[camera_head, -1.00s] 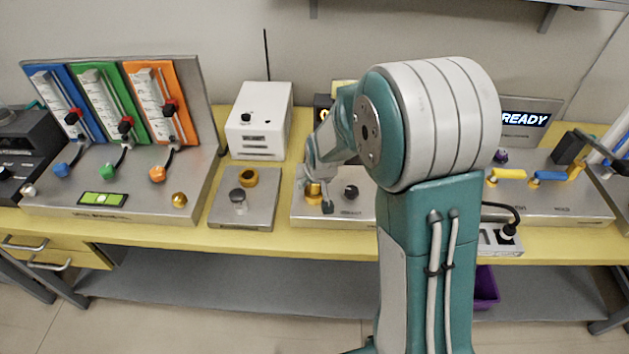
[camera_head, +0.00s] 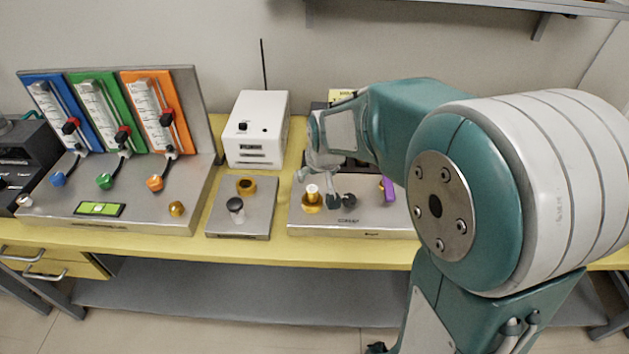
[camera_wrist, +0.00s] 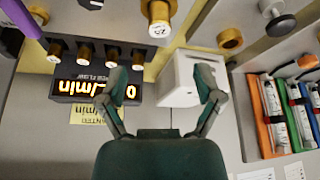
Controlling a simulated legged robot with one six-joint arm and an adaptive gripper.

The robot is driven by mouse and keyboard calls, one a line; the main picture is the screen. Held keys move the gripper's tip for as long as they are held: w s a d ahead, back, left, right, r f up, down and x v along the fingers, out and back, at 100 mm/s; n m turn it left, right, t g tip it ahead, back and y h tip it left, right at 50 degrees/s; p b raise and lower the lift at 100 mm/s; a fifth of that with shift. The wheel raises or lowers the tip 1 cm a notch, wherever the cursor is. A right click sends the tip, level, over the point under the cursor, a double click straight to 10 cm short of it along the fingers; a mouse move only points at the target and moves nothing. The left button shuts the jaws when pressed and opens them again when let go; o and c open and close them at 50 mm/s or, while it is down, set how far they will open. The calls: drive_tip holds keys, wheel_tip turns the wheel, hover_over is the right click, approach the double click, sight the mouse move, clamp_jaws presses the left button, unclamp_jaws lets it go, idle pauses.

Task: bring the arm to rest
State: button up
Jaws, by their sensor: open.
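My gripper (camera_head: 322,192) is at the far end of my arm, in front of the wall and over the middle metal panel (camera_head: 365,222). In the wrist view, my gripper (camera_wrist: 160,72) shows two spread fingers with nothing between them. The picture there is turned over. In the head view, the fingers overlap the area between a brass fitting with a pale top (camera_head: 312,198) and a black knob (camera_head: 349,200). I cannot tell how high above the panel they are. My large arm joint covers the right of the head view.
A white box (camera_head: 257,128) stands behind a small plate (camera_head: 260,218) with a dark-topped post. A flowmeter board (camera_head: 200,95) in blue, green and orange stands left. An orange-lit display (camera_wrist: 95,88) shows in the wrist view. A purple piece (camera_head: 388,188) is beside my arm.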

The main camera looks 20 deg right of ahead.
drive_tip(key=shift+s+r, duration=0.25)
drive_tip(key=shift+r, duration=0.2)
drive_tip(key=s+r, duration=0.4)
drive_tip(key=s, duration=0.7)
drive_tip(key=s+r, duration=0.5)
drive_tip(key=s, duration=0.6)
drive_tip(key=shift+s+r+t, duration=0.15)
drive_tip(key=shift+s+t, duration=0.2)
drive_tip(key=shift+t, duration=0.05)
drive_tip(key=shift+o, duration=0.3)
drive_tip(key=shift+w, duration=0.1)
